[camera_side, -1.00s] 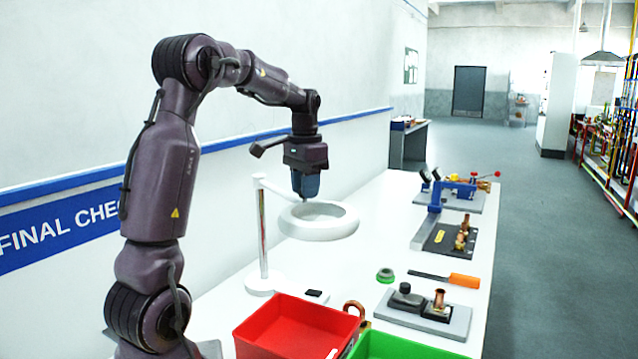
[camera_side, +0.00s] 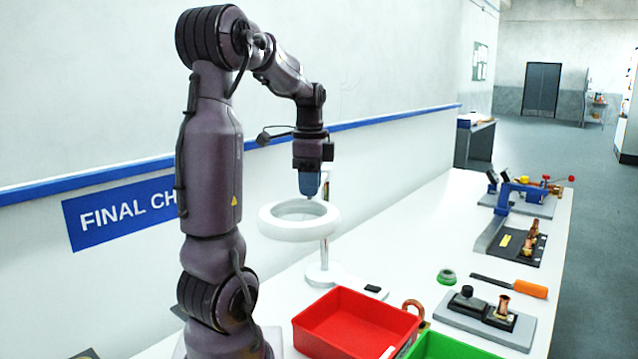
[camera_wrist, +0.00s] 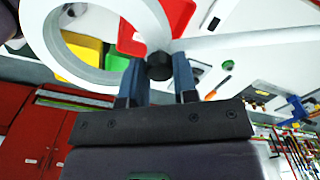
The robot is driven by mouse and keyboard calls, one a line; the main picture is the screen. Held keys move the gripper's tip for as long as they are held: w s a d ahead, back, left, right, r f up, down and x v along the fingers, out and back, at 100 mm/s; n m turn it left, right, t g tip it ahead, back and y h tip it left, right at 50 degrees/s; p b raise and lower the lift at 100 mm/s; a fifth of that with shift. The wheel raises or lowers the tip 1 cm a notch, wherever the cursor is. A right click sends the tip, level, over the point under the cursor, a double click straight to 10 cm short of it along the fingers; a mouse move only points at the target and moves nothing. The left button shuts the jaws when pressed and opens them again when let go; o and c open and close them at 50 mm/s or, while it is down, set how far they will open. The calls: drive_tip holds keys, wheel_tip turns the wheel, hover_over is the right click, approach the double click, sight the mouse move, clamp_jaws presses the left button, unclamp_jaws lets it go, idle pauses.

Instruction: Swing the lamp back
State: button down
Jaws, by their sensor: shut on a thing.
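The lamp is a white ring (camera_side: 298,234) on a thin arm and post with a round base (camera_side: 324,276) on the white bench. The ring hangs level to the left of the post in the side view and partly hides it. My gripper (camera_side: 310,194) points down at the ring's far right edge. In the wrist view, my gripper (camera_wrist: 160,88) is shut on a dark knob (camera_wrist: 160,66) where the white lamp arm (camera_wrist: 245,39) meets the ring (camera_wrist: 150,20). The knob is hidden in the side view.
A red bin (camera_side: 350,328) and a green bin (camera_side: 445,348) stand at the front of the bench. A grey block with fittings (camera_side: 485,318), an orange-handled tool (camera_side: 529,288) and a blue clamp fixture (camera_side: 505,190) lie to the right. The wall is behind.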

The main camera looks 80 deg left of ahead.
idle(0.3)
drive_tip(key=c, duration=0.9)
unclamp_jaws()
wheel_tip(320, 180, up, 13)
drive_tip(key=shift+r, duration=0.1)
